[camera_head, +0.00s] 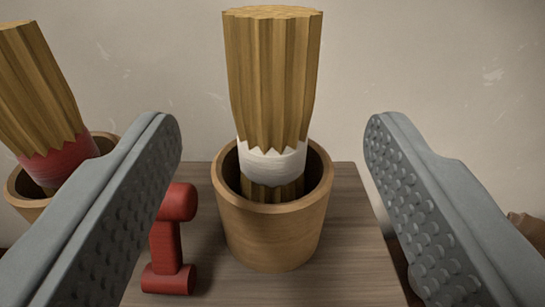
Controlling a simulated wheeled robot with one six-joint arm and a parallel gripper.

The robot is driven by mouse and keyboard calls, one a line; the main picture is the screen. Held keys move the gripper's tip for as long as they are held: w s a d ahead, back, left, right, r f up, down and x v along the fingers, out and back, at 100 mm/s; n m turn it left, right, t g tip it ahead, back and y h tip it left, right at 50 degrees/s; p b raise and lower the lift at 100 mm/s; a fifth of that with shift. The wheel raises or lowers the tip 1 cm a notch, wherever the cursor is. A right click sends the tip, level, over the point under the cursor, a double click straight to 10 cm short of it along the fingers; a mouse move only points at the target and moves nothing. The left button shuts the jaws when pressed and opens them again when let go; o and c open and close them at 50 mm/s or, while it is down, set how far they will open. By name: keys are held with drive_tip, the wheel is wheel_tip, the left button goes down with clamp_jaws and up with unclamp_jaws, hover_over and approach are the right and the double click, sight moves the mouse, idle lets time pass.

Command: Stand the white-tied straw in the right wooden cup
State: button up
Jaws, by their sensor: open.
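The white-tied straw (271,80) stands nearly upright in a wooden cup (270,230) at the middle of the view. Its white tie (272,163) sits at about the height of the cup's rim, and its lower end is hidden inside the cup. My gripper (272,145) is open, with one grey finger on each side of the straw and cup. Wide gaps show between the fingers and the straw, and neither finger appears to touch it.
A red-tied straw (40,90) leans left in another wooden cup (22,203) at the left. A red spool-shaped object (170,240) stands on the wooden surface (345,262), partly behind my left finger. A brown thing (528,226) shows at the right edge. A plain wall is behind.

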drive_tip(key=s, duration=1.2)
drive_tip(key=shift+s, duration=0.4)
drive_tip(key=s+r, duration=0.4)
drive_tip(key=s, duration=1.2)
drive_tip(key=s+r, duration=0.4)
drive_tip(key=s, duration=1.3)
drive_tip(key=shift+r+g, duration=0.15)
drive_tip(key=shift+g, duration=0.15)
drive_tip(key=shift+c, duration=0.3)
